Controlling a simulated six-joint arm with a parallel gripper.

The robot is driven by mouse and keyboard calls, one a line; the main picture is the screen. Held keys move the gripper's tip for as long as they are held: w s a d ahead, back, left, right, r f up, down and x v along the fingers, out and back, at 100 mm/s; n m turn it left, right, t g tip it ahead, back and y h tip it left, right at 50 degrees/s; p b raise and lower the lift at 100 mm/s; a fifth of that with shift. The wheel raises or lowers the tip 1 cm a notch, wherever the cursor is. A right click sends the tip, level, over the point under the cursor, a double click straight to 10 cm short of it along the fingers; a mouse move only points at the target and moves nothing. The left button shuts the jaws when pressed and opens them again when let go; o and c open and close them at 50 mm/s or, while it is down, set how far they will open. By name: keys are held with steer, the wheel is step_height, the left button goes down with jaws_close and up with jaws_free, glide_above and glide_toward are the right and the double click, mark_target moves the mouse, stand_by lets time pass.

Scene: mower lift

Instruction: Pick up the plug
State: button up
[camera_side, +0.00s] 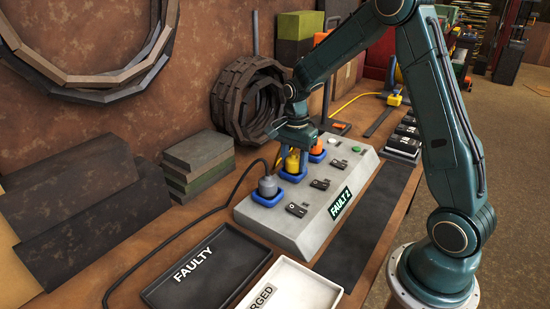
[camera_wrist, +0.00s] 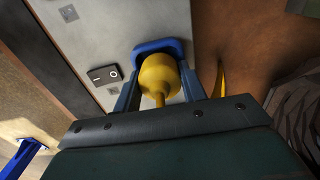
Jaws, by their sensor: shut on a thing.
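A yellow plug (camera_side: 292,164) stands upright in the middle blue socket of the grey panel (camera_side: 300,222). In the wrist view the yellow plug (camera_wrist: 159,76) sits between my two fingers, with its blue socket (camera_wrist: 158,46) behind it. My gripper (camera_side: 297,143) comes down from above and is shut on the yellow plug. The wrist view also shows my gripper (camera_wrist: 158,88) with one finger on each side of the plug. A grey plug (camera_side: 268,186) stands in the near socket and an orange plug (camera_side: 317,150) in the far one.
A black tray marked FAULTY (camera_side: 165,297) and a white tray (camera_side: 325,288), its label partly cut off, lie in front of the panel. The panel carries several black switches and a FAULT 2 sign (camera_side: 340,203). Stacked blocks (camera_side: 198,160) and coiled rings (camera_side: 235,105) stand behind.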

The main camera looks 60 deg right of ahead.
mark_target(291, 159)
steer(key=shift+r, duration=0.15)
step_height(291, 159, up, 20)
stand_by(0.7)
stand_by(0.5)
steer(key=s+a+f+n, duration=0.1)
steer(key=a+f+n, duration=0.15)
steer(key=a, duration=0.95)
steer(key=a+f+n, duration=0.1)
steer(key=a+n, duration=0.3)
steer(key=a, duration=0.7)
steer(key=s+a+f+n, duration=0.1)
steer(key=a+f+n, duration=0.15)
steer(key=a, duration=0.95)
step_height(291, 159, down, 15)
steer(key=shift+r, duration=0.1)
steer(key=shift+f, duration=2.1)
